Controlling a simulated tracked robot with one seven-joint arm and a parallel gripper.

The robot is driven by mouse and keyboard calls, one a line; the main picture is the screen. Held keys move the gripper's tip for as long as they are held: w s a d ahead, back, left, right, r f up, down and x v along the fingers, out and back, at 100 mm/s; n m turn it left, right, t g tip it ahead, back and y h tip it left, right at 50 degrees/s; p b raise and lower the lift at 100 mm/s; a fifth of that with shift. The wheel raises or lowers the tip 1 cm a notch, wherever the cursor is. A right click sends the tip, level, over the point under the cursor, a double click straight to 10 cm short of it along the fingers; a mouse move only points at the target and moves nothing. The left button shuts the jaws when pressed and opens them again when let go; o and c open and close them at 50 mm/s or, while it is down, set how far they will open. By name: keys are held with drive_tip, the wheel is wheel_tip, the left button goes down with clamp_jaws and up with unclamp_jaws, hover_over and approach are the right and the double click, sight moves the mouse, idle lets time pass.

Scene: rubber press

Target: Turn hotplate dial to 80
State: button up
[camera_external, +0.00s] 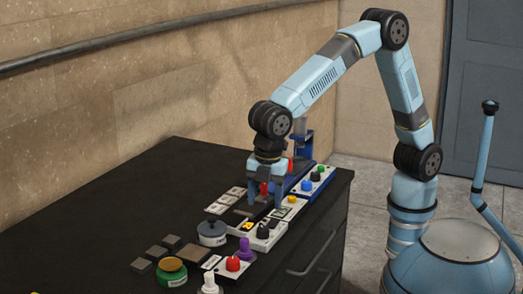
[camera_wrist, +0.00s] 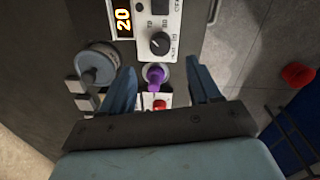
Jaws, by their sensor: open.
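The hotplate dial is a black round knob with a pale pointer mark on a white panel with printed numbers, seen in the wrist view (camera_wrist: 159,43); the black knob also shows in the external view (camera_external: 263,231). A lit display (camera_wrist: 122,20) beside it reads 20. I cannot read the exact dial setting. My gripper (camera_external: 265,197) points down over the row of devices, behind the dial in the external view. In the wrist view its fingers (camera_wrist: 163,74) are apart with a purple knob (camera_wrist: 156,75) showing between them. It holds nothing, and its height is unclear.
A grey round pot (camera_external: 212,233) stands left of the dial. The purple knob also shows in the external view (camera_external: 245,249), near a red knob (camera_external: 233,264). A panel with coloured knobs (camera_external: 312,181) lies behind. The dark table (camera_external: 100,205) is clear at left.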

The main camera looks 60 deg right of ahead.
sight(263, 228)
drive_tip(key=f, duration=0.8)
drive_tip(key=shift+w+f, duration=0.15)
drive_tip(key=shift+w, duration=0.1)
drive_tip(key=c, duration=1)
